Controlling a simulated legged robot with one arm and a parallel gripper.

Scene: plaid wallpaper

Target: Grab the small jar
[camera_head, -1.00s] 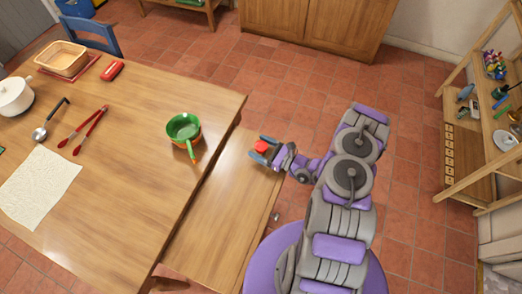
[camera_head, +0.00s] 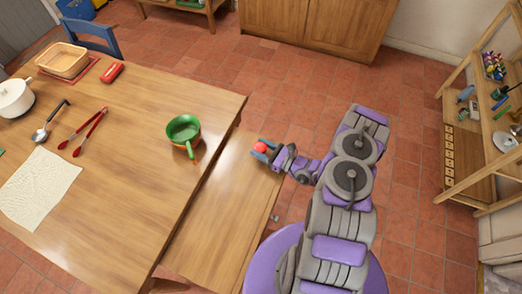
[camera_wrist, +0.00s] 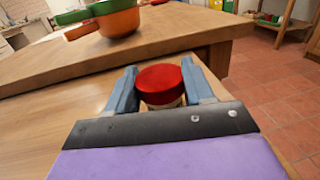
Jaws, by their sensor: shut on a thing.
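The small jar (camera_wrist: 161,84) has a red lid and a paler body, most of which is hidden behind the gripper's dark base in the wrist view. In the head view the jar (camera_head: 260,148) shows as a red spot at the end of my arm, over the far end of the wooden bench. My gripper (camera_wrist: 161,82) is shut on the jar, with one blue-grey finger on each side of it. The gripper (camera_head: 264,149) also shows in the head view. I cannot tell whether the jar's base touches the bench.
The bench (camera_head: 215,215) runs alongside the higher wooden table (camera_head: 130,200). A green pan and an orange one (camera_head: 185,132) are stacked near the table's edge. Tongs (camera_head: 85,130), a ladle (camera_head: 48,122) and a white pot (camera_head: 14,98) lie farther left. The tiled floor (camera_head: 310,85) beyond is clear.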

